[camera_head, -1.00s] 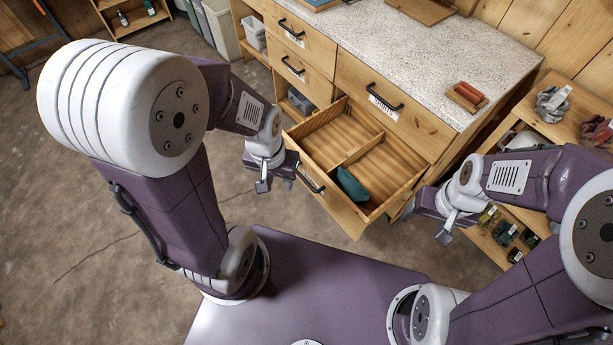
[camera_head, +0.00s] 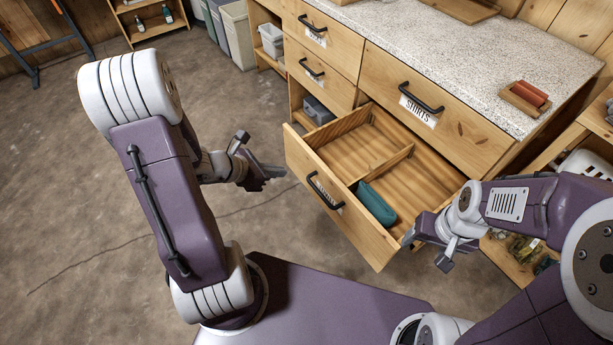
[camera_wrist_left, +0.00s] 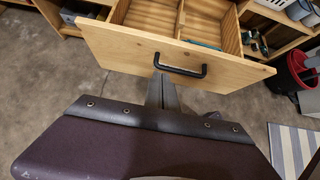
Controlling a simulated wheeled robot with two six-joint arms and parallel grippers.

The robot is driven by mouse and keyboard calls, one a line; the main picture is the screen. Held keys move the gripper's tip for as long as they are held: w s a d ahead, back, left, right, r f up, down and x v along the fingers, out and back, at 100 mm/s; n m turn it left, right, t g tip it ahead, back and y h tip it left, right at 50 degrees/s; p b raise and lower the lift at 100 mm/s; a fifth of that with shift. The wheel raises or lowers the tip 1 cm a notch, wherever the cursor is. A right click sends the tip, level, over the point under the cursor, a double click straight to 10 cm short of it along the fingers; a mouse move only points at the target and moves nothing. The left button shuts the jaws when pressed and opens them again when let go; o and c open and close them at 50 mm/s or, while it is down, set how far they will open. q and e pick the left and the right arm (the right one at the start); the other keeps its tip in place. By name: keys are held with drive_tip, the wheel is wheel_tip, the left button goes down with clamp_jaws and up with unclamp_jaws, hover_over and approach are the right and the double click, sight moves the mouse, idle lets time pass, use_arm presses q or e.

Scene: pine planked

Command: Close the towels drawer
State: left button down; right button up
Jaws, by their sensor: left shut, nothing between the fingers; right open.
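An open wooden drawer (camera_head: 368,231) with a black bar handle (camera_head: 324,190) is pulled out of the lower cabinet. Its label is partly hidden and unreadable. My left gripper (camera_head: 280,172) is shut and empty, to the left of the drawer front. My right gripper (camera_head: 443,260) is open and empty by the drawer's right front corner.
Above is a shut drawer labelled SHIRTS (camera_head: 418,103) under a speckled countertop (camera_head: 420,45). A red item in a wooden tray (camera_head: 525,95) sits on top. Shelves stand at right and bins (camera_head: 238,35) at back left. The floor (camera_head: 100,190) at left is clear.

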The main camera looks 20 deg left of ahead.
use_arm(q)
drive_tip(key=b, duration=0.3)
approach(318, 167)
drive_tip(key=x, duration=0.4)
drive_tip(key=shift+f, duration=0.6)
drive_tip(key=shift+w+d, duration=0.45)
drive_tip(key=shift+w, duration=0.05)
use_arm(e)
drive_tip(key=shift+f, duration=1.75)
